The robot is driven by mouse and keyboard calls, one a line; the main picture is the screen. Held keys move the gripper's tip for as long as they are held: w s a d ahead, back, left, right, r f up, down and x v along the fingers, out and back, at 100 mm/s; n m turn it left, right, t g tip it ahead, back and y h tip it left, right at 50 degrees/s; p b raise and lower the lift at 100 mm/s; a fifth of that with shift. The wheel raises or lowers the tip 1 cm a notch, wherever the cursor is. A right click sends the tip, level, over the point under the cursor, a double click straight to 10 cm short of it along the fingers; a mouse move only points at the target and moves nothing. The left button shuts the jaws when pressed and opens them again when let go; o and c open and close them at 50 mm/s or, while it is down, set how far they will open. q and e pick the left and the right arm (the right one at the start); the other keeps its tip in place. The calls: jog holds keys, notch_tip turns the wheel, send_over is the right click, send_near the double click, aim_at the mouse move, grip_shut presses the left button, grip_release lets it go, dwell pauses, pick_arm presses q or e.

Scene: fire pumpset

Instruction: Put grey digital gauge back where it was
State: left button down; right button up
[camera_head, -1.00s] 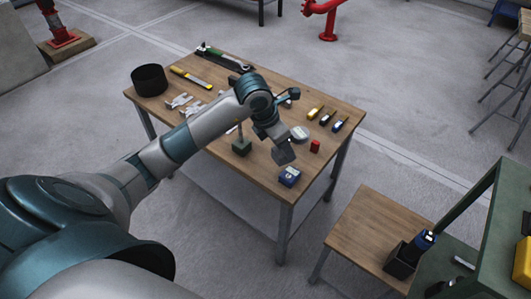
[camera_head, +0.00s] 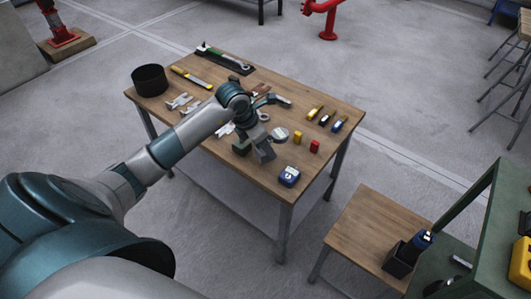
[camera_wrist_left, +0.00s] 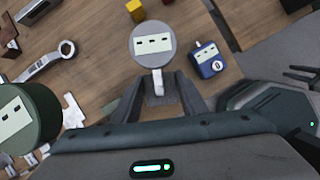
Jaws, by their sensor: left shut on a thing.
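The grey digital gauge (camera_wrist_left: 153,44) is a round grey disc with a pale label and a short stem in the left wrist view. My left gripper (camera_wrist_left: 160,92) is shut on the stem, with the disc beyond the fingertips. In the head view the gauge (camera_head: 280,134) shows beside my left gripper (camera_head: 267,153), over the right part of the wooden table (camera_head: 240,177). Whether it touches the tabletop I cannot tell. My right gripper is not in view.
A blue device (camera_head: 289,176) lies near the table's front right edge. Yellow (camera_head: 297,137) and red (camera_head: 314,146) blocks stand right of the gauge. A green round-topped item (camera_wrist_left: 28,115) is left of my gripper. Wrenches and a black cylinder (camera_head: 150,80) occupy the left side.

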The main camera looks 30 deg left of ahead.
aim_at(262, 150)
pick_arm(q)
jog(key=shift+f+p, duration=0.3)
jog(key=shift+f, duration=1.4)
jog(key=c, duration=1.5)
grip_release()
jog(key=shift+f, duration=0.15)
jog(key=o, duration=0.4)
jog(key=shift+s+r, duration=0.1)
jog(key=shift+r, duration=0.3)
jog(key=b+v, duration=0.1)
jog(key=v, duration=1)
jog(key=shift+r, duration=0.2)
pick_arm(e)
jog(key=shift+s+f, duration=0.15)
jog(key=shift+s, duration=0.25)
pick_arm(q)
jog(key=shift+s, duration=0.15)
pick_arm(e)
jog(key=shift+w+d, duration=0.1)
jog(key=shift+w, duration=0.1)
